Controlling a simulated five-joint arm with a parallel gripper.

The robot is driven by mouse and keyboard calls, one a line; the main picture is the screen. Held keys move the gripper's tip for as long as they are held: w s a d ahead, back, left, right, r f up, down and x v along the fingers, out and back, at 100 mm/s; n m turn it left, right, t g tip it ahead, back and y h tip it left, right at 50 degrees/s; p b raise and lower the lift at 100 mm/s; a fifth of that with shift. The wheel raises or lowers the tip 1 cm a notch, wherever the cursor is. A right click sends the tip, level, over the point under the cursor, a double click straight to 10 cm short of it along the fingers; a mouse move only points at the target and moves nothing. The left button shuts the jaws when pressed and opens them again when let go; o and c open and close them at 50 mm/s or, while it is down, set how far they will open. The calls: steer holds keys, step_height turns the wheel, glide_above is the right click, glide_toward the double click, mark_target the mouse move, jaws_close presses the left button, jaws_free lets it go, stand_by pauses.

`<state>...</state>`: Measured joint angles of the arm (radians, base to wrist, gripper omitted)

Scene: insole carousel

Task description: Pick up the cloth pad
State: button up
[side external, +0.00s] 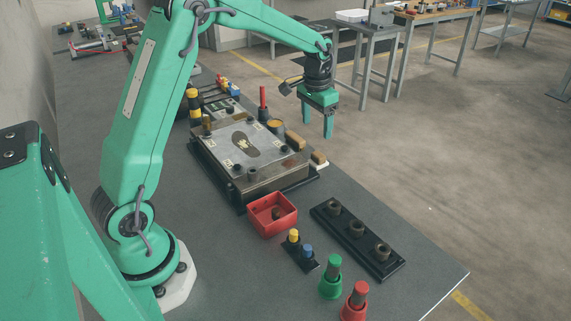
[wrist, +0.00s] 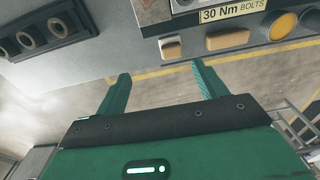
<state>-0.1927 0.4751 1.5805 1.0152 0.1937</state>
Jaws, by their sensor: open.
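No thing in view is plainly a cloth pad. The likeliest is a small tan block with a whitish edge (side external: 318,157) at the right corner of the metal fixture; it also shows in the wrist view (wrist: 171,46). My gripper (side external: 317,128) is open and empty, in the air above and beyond the fixture's right side. In the wrist view, the fingers (wrist: 160,70) are spread apart with only floor seen between them. The small block appears just beyond the fingertips there, apart from them.
The metal fixture (side external: 215,160) bears a dark insole shape. A longer tan block (side external: 295,141) lies near the small one. A red bin (side external: 272,214), a black strip with three sockets (side external: 335,235), and green (side external: 331,278) and red (side external: 356,302) holders stand in front.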

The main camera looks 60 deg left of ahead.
glide_above(317, 155)
steer(key=shift+g, duration=0.4)
step_height(317, 155, down, 6)
steer(key=shift+a+f, duration=0.1)
steer(key=shift+f, duration=1.25)
steer(key=shift+f, duration=0.1)
steer(key=shift+f, duration=2.5)
steer(key=shift+c, duration=0.4)
steer(key=c, duration=1)
